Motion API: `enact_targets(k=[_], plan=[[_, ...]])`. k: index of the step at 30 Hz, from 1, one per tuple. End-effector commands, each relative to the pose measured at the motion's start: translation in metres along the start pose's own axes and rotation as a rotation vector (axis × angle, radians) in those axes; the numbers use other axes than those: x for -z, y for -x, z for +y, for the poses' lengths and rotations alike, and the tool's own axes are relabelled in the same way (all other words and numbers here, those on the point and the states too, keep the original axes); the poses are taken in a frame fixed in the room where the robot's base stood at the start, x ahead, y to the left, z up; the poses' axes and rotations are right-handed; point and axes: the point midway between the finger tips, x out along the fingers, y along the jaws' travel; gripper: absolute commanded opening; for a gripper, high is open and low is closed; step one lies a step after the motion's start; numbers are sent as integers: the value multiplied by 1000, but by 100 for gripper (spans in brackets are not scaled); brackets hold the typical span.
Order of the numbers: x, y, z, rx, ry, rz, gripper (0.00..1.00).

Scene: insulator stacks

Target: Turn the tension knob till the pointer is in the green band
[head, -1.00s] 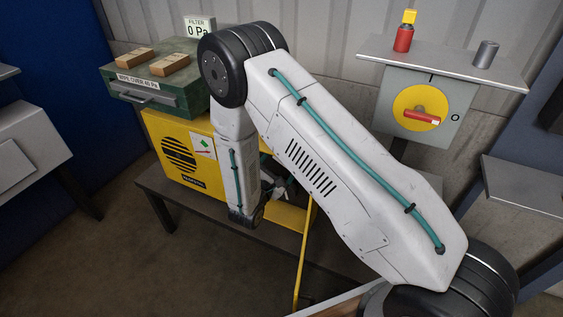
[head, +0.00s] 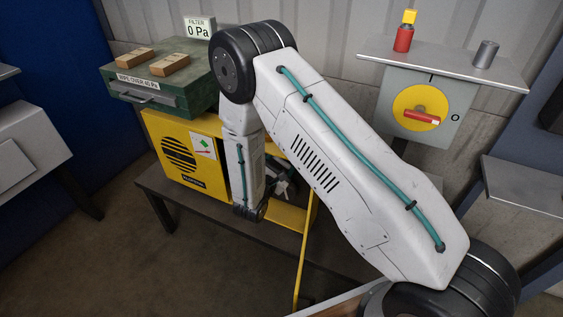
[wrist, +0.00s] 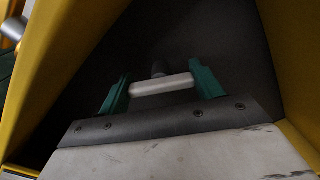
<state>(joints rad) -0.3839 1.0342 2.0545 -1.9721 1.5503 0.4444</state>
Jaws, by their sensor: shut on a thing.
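The tension knob (wrist: 160,86) shows in the wrist view as a pale grey crossbar on a dark shaft, set in a dark recess between yellow walls. My gripper (wrist: 162,88) has its two teal fingers at the ends of the bar and is shut on it. In the head view my gripper (head: 284,186) is partly hidden behind my forearm, inside the open side of the yellow machine (head: 165,172). A small white gauge plate (head: 203,148) on the machine's front carries a green mark and a thin reddish pointer. Whether the pointer lies in the green is too small to tell.
At right a grey panel carries a yellow disc with a red handle (head: 421,116). The shelf above (head: 450,65) holds a red-and-yellow item and a grey cylinder.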

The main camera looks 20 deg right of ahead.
Motion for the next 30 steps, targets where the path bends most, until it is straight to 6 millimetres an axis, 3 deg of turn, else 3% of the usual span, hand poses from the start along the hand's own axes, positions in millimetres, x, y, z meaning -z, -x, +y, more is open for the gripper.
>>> enact_targets(k=[21, 30], plan=[[1, 1, 1, 0, 496, 1, 43], [1, 1, 1, -1, 631, 1, 43]])
